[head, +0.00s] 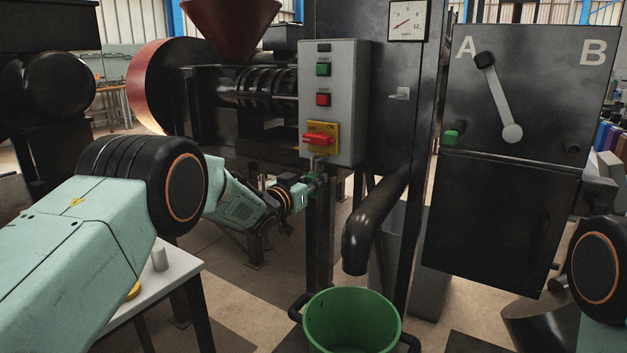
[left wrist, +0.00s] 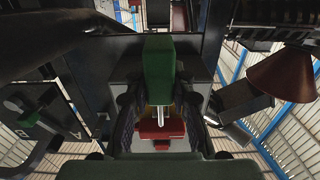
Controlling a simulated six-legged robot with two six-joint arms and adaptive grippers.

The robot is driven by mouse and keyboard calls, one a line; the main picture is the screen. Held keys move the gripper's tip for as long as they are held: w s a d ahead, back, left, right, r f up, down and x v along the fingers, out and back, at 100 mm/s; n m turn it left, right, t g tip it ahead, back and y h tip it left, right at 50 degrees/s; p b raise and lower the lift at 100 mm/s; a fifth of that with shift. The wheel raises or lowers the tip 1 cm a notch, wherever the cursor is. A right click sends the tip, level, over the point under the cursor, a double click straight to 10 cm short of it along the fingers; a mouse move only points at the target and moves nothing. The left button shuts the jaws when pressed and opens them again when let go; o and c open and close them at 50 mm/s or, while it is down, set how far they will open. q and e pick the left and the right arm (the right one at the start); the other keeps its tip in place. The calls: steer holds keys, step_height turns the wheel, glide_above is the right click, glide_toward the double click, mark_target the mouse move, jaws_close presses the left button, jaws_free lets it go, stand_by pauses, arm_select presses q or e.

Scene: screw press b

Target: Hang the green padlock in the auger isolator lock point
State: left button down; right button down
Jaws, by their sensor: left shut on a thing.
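The auger isolator is a red handle (head: 319,139) on a yellow plate (head: 331,127), low on the grey control box (head: 347,90). My left gripper (head: 314,184) is just below it, shut on the green padlock (head: 319,179). The padlock's shackle points up to the isolator's lower edge. In the left wrist view, seen upside down, the green padlock body (left wrist: 158,70) sits between the fingers, and its silver shackle (left wrist: 160,114) overlaps the red handle (left wrist: 160,132). I cannot tell whether the shackle passes through the lock point. My right gripper is out of view.
A black discharge pipe (head: 372,228) and a green bucket (head: 352,320) stand right of and below my left gripper. A dark panel marked A and B (head: 530,85) is further right. A white table (head: 172,270) is at the lower left.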

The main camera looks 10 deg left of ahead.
arm_select(q)
steer(key=c, duration=1.1)
jaws_free()
steer(key=shift+s, duration=0.15)
steer(key=shift+v, duration=5.9)
steer(key=shift+a, duration=0.1)
